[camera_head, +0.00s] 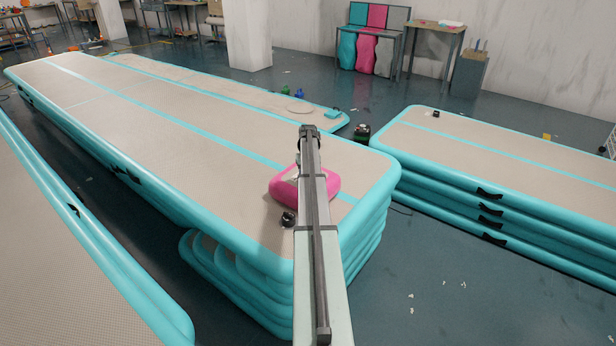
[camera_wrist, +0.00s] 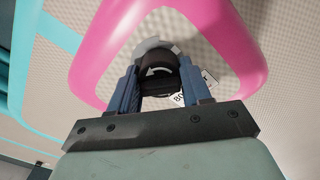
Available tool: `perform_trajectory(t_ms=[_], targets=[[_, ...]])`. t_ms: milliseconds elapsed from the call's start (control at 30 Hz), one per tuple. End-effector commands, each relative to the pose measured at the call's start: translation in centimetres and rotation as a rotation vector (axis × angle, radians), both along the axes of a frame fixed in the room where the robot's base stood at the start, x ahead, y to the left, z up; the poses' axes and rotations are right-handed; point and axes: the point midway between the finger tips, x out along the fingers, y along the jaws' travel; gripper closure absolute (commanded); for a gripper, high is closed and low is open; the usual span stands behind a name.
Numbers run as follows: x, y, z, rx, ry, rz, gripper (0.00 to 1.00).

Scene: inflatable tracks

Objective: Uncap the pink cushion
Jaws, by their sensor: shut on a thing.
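The pink cushion (camera_head: 282,192) lies on top of the stacked track near its right end, partly hidden behind my arm. In the wrist view its pink rim (camera_wrist: 245,55) curves around a beige textured middle. A black cap (camera_wrist: 158,76) with a white curved arrow sits within that rim, over a grey ring (camera_wrist: 150,45). My gripper (camera_wrist: 160,82) has its blue fingers on either side of the cap and is shut on it. A white label with dark print shows by the right finger. Whether the cap is loose from the cushion cannot be told.
The cushion rests on a long beige and teal track (camera_head: 160,100). A black fitting (camera_head: 288,219) sits on it just in front of the cushion. Another stacked track (camera_head: 500,150) stands to the right, across a floor gap. A third track (camera_head: 60,260) lies at left.

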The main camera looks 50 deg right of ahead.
Motion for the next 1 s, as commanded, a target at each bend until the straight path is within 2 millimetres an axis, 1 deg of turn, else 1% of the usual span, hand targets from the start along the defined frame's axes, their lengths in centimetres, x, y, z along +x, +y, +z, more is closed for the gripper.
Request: perform_trajectory(t_ms=[267,367,600,700,800,1000], targets=[[0.00,0.00,0.01,0.000,0.000,0.014,0.81],[0.00,-0.01,0.00,0.000,0.000,0.082,0.81],[-0.01,-0.03,0.00,0.000,0.000,0.326,0.81],[-0.02,-0.04,0.00,0.000,0.000,0.401,0.81],[-0.02,-0.04,0.00,0.000,0.000,0.443,0.81],[-0.02,-0.04,0.00,0.000,0.000,0.454,0.81]])
